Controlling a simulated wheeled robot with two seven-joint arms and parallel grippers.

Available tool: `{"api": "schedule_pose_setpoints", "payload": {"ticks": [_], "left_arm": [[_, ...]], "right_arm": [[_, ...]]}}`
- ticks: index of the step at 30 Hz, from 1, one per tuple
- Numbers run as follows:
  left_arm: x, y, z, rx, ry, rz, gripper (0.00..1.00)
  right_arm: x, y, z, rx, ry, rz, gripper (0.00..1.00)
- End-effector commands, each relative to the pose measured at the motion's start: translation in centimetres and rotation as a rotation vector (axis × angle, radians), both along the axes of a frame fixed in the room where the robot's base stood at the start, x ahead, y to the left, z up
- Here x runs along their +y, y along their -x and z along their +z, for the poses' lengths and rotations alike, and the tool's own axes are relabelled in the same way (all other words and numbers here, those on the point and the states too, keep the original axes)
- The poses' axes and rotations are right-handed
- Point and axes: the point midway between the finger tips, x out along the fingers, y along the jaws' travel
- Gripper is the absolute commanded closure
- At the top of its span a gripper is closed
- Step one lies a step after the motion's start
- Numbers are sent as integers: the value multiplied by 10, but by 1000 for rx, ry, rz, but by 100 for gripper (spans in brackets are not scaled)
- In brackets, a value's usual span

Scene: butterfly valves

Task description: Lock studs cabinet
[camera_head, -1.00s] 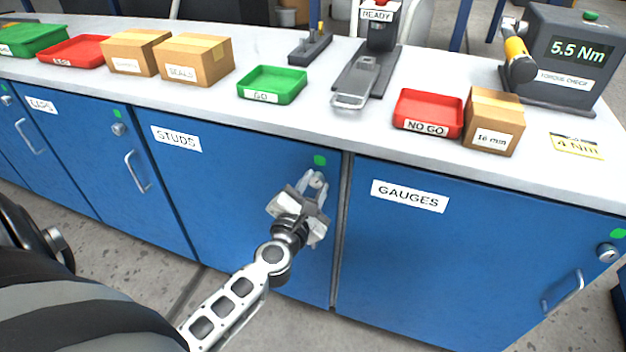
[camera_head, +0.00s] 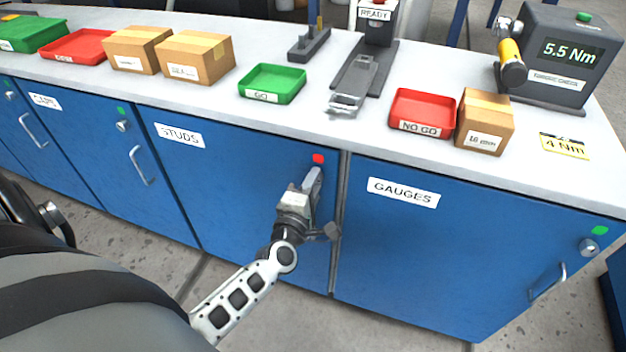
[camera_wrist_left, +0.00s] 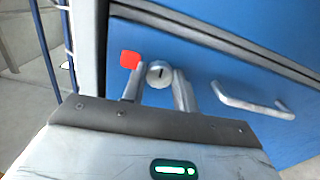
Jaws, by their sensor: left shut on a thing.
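The studs cabinet door (camera_head: 225,180) is blue, closed, and labelled STUDS (camera_head: 180,135). A red indicator (camera_head: 318,158) sits at its upper right; it also shows in the left wrist view (camera_wrist_left: 130,60). My left gripper (camera_head: 312,180) is at the door just below the indicator, with its hand rolled over. In the left wrist view the round metal lock knob (camera_wrist_left: 159,72), with a dark slot, sits between the fingertips, and the gripper is shut on it. The door handle (camera_wrist_left: 250,103) is beside it.
The gauges cabinet (camera_head: 430,240) is on the right, with a green indicator (camera_head: 600,230). The neighbouring cabinet on the left has a green indicator (camera_head: 121,110) too. The worktop above holds a green GO tray (camera_head: 272,84), a red NO GO tray (camera_head: 422,112) and boxes.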

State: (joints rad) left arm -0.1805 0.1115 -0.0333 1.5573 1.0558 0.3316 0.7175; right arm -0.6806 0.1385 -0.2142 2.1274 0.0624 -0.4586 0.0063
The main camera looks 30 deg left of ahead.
Motion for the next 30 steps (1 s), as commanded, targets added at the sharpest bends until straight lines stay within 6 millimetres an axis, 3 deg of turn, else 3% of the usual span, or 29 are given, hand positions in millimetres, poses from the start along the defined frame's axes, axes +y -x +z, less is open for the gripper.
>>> {"api": "schedule_pose_setpoints", "payload": {"ticks": [22, 23, 24, 25, 30], "left_arm": [[0, 0, 0, 20, -86, -1, 94], [0, 0, 0, 20, -86, -1, 65], [0, 0, 0, 20, -86, -1, 54], [0, 0, 0, 20, -86, -1, 49], [0, 0, 0, 20, -85, -1, 49]], "right_arm": [[0, 1, -1, 8, 11, 7, 0], [0, 1, -1, 8, 11, 7, 0], [0, 1, -1, 8, 11, 7, 0], [0, 1, 0, 7, 10, 7, 0], [0, 0, 2, 2, 9, 6, 0]]}}
